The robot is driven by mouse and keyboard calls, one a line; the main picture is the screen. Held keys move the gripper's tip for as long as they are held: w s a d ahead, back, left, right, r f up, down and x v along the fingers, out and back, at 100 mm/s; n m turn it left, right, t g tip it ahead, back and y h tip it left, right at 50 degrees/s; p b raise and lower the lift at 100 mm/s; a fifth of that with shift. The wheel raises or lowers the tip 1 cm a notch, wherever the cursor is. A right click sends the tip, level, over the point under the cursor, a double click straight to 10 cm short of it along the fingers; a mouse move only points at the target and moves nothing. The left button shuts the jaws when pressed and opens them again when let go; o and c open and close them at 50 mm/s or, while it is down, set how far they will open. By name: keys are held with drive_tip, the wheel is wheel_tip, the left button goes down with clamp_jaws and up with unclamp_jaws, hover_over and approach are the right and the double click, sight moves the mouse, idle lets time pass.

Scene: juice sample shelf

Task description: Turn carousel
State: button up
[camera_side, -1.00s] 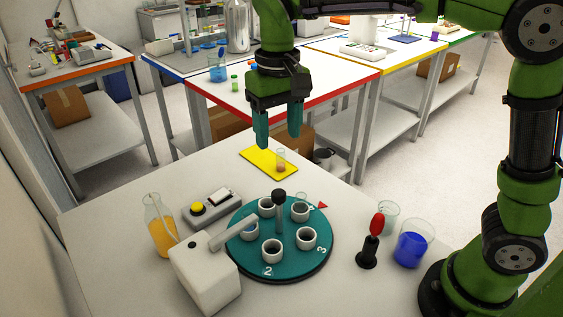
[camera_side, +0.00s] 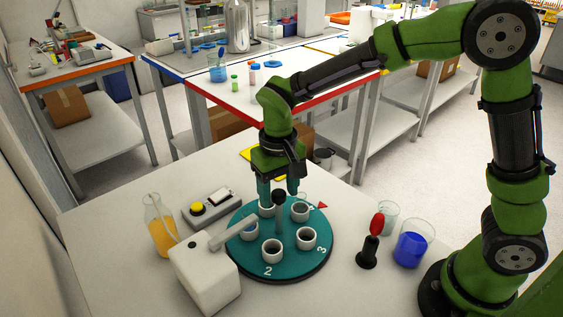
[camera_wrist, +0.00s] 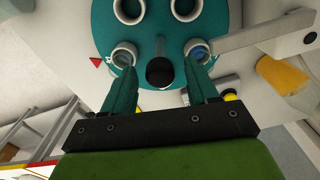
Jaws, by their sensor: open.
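The teal carousel (camera_side: 297,263) lies on the white table, with several white cup holders around its rim and printed numbers, of which 2 and 3 are readable. A black knob (camera_side: 279,196) stands on a post on it; it also shows in the wrist view (camera_wrist: 160,72). My gripper (camera_side: 279,192) is open over the far edge of the carousel. In the wrist view the two teal fingers (camera_wrist: 163,85) are apart on either side of the knob. I cannot tell whether they touch it. The far holders are partly hidden behind my fingers.
A white block with an arm (camera_side: 203,275) reaches over the carousel from the left. A flask of orange liquid (camera_side: 160,232), a box with a yellow button (camera_side: 209,207), a red-topped black stand (camera_side: 370,243) and a beaker of blue liquid (camera_side: 411,247) stand around it. A red triangle (camera_side: 322,206) marks the far right edge.

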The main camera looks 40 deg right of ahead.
clamp_jaws()
